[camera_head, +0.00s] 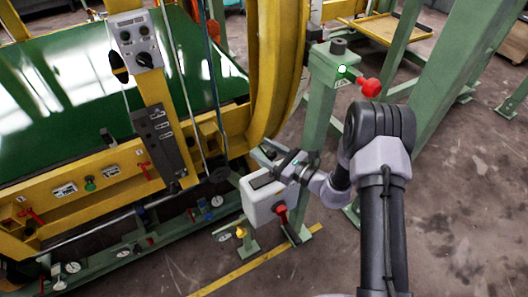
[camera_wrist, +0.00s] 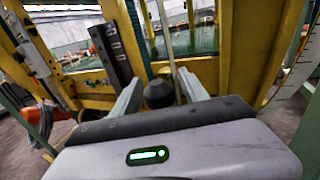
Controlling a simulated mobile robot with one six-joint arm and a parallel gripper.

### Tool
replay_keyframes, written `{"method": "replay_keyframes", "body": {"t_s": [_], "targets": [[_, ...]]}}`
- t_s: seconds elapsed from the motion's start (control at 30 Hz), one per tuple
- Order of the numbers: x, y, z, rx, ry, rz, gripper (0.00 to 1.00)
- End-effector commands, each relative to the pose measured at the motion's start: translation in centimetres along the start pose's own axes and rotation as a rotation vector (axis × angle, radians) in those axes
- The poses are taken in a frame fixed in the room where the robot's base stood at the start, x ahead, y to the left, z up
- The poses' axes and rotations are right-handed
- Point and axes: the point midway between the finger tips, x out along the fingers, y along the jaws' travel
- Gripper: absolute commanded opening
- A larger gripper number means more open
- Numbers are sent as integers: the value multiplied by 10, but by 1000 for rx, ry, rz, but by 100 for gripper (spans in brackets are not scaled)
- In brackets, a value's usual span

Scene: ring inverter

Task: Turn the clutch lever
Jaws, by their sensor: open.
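A long thin lever (camera_head: 211,95) hangs down along the yellow frame and ends in a black ball knob (camera_head: 218,172); no label names it as the clutch lever. My gripper (camera_head: 262,152) is to the right of the knob in the head view, with a small gap between them. In the wrist view, my gripper (camera_wrist: 160,82) has its two grey fingers spread apart. The black knob (camera_wrist: 158,94) shows between them, in line with the gap. Nothing is held. The distance from fingertips to knob is hard to judge.
The yellow machine frame (camera_head: 265,70) stands close beyond my gripper. A green post (camera_head: 320,110) with a red knob (camera_head: 371,87) stands behind.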

Motion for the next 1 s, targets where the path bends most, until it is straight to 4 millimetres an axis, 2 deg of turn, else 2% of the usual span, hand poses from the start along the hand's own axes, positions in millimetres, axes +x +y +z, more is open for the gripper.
{"method": "replay_keyframes", "body": {"t_s": [0.27, 0.53, 1.0], "targets": [[2, 0, 0, 1, 0, 0, 52], [2, 0, 0, 0, 0, 0, 0], [2, 0, 0, 0, 1, 0, 0]]}}
